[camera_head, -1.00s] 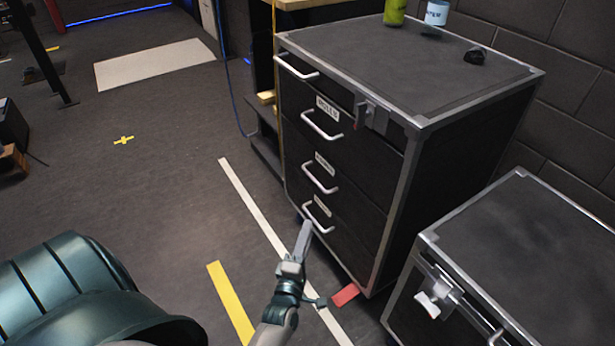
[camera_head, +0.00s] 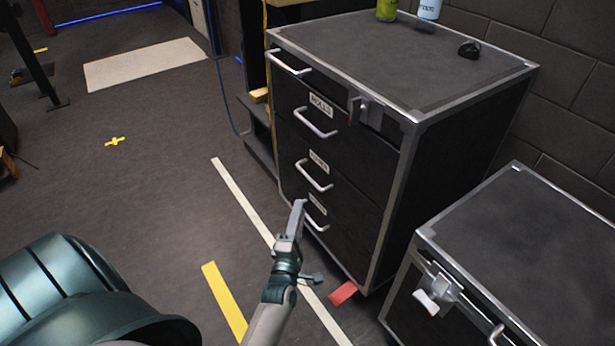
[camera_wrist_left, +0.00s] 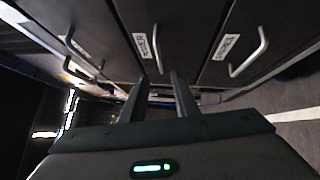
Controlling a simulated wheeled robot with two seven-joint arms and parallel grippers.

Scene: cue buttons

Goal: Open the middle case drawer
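The dark case (camera_head: 400,190) with metal edges has labelled drawers with pale bar handles, all shut. The middle labelled drawer's handle (camera_head: 316,178) is in clear view in the head view; in the left wrist view the middle handle (camera_wrist_left: 155,46) stands just ahead of the fingertips. My left gripper (camera_head: 298,206) is in front of the case, overlapping the lower handle (camera_head: 320,224) in the head view. In the left wrist view its fingers (camera_wrist_left: 158,82) are apart with nothing between them, and no contact with a handle shows. My right gripper is not in view.
A second, lower case (camera_head: 525,235) with a latch stands at the right. A green can (camera_head: 387,10), a light blue can (camera_head: 429,9) and a small black object (camera_head: 469,49) are on the drawer case.

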